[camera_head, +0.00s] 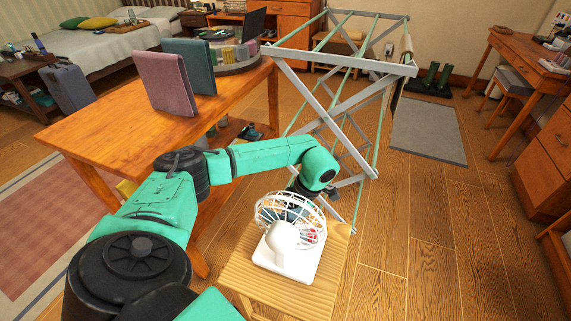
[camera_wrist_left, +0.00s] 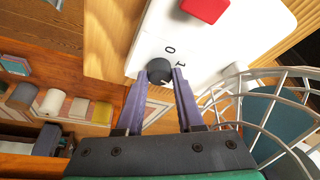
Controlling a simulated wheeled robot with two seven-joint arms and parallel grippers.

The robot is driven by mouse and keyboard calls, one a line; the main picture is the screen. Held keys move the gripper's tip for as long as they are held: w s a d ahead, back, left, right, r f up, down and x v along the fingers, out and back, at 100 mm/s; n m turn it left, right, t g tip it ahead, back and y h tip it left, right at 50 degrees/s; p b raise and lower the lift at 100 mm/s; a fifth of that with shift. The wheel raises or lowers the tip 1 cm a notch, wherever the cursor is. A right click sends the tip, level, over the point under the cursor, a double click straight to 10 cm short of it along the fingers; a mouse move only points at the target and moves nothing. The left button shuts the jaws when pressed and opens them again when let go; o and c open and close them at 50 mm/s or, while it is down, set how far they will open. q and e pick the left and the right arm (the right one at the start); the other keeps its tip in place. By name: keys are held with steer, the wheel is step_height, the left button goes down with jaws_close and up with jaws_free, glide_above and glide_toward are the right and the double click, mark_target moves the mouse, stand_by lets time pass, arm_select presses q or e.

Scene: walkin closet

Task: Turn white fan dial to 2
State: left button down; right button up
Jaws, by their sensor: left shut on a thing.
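The white fan (camera_head: 285,245) stands on a small wooden stool, its wire cage facing away from the head camera. In the left wrist view, its white base (camera_wrist_left: 222,55) carries a round dark dial (camera_wrist_left: 159,68). Printed marks 0 and 1 show beside the dial; the other marks and the dial's pointer cannot be made out. My left gripper (camera_wrist_left: 158,84) is shut on the dial, one purple finger on each side. In the head view the cage and my wrist hide the fingertips. My right gripper is not in view.
A red part (camera_wrist_left: 205,8) sits on the fan base beyond the dial. The fan's wire cage (camera_wrist_left: 275,105) is close to the right of my fingers. The wooden stool (camera_head: 335,258), a drying rack (camera_head: 340,70) and a wooden table (camera_head: 110,125) stand nearby.

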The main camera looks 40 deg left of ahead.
arm_select(q)
steer(key=c, duration=0.5)
jaws_free()
steer(key=p+v, duration=0.2)
steer(key=v, duration=1.2)
steer(key=shift+r, duration=0.35)
